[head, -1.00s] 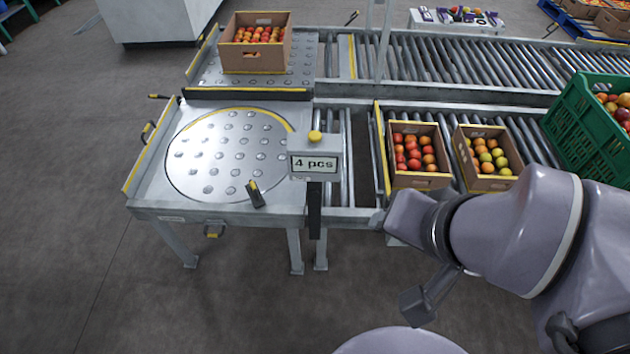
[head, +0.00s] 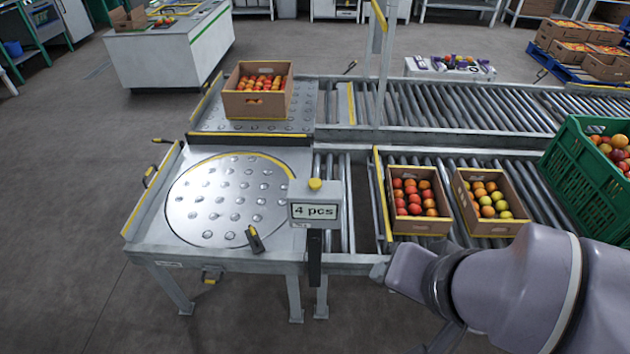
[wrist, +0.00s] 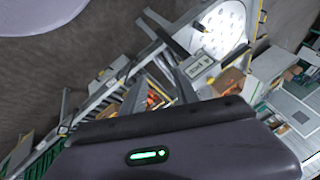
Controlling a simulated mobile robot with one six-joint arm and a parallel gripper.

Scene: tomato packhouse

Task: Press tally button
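The tally button is a yellow round knob (head: 315,184) on top of a small grey box (head: 314,208) with a "4 pcs" display. The box stands on a dark post at the front edge of the conveyor. The display also shows in the wrist view (wrist: 198,67), turned over, just beyond and right of the fingers. My arm comes in from the lower right in the head view, its end right of and below the box. In the wrist view my gripper (wrist: 158,92) has its fingers apart with nothing held between them. It is clear of the button.
A round ball-transfer plate (head: 228,200) lies left of the box, with a dark lever (head: 255,239) near its front. Two cardboard boxes of fruit (head: 421,227) sit on rollers to the right. A green crate (head: 575,165) stands farther right. Another fruit box (head: 257,105) is behind.

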